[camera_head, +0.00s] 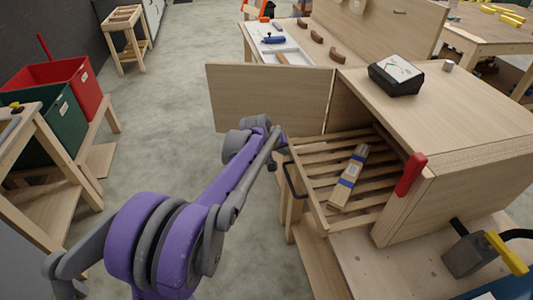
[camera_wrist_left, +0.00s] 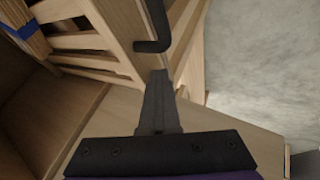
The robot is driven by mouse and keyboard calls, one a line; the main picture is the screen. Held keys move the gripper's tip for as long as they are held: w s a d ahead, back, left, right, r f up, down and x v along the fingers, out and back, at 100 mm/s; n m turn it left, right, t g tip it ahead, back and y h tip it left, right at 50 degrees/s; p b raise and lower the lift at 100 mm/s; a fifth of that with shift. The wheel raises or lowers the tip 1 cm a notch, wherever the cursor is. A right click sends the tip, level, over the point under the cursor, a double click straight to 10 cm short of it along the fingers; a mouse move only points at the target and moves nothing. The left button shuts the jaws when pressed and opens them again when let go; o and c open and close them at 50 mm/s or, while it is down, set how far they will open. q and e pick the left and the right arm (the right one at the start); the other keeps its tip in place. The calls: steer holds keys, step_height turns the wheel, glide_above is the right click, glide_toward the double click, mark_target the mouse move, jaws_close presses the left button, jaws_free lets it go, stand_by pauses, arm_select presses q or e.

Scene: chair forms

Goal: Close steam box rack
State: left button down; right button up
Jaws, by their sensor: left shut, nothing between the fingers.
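The steam box (camera_head: 450,120) is a wooden box with its door (camera_head: 268,97) swung open to the left. The slatted wooden rack (camera_head: 325,150) sticks out of its open front. A bundle of wood strips with blue tape (camera_head: 350,178) lies on the slats, and its end shows in the left wrist view (camera_wrist_left: 22,38). The rack's black handle (camera_head: 291,181) is on its front edge. My left gripper (camera_head: 279,160) is at the rack's front corner near the handle. In the left wrist view the gripper (camera_wrist_left: 158,76) is shut and empty, just below the handle (camera_wrist_left: 152,46). My right gripper is not in view.
A black device (camera_head: 396,75) sits on the box. A red clamp-like part (camera_head: 411,174) is at the box's front edge. A grey block with a yellow lever (camera_head: 470,255) stands at the lower right. Red and green bins (camera_head: 75,80) are at the left; the floor between is open.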

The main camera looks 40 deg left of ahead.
mark_target(347, 143)
arm_select(q)
steer(key=w+d+p, duration=0.1)
steer(key=w+d, duration=0.3)
steer(key=w, duration=0.1)
steer(key=w+d, duration=0.5)
steer(key=w, duration=0.1)
steer(key=w+d+p, duration=0.1)
steer(key=w+d, duration=0.4)
steer(key=shift+w+d+p, duration=0.2)
steer(key=shift+w+p, duration=0.15)
steer(key=shift+w, duration=0.05)
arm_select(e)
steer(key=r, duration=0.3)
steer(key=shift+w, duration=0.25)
arm_select(q)
steer(key=shift+d, duration=0.1)
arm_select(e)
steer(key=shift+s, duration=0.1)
arm_select(q)
steer(key=shift+r, duration=0.1)
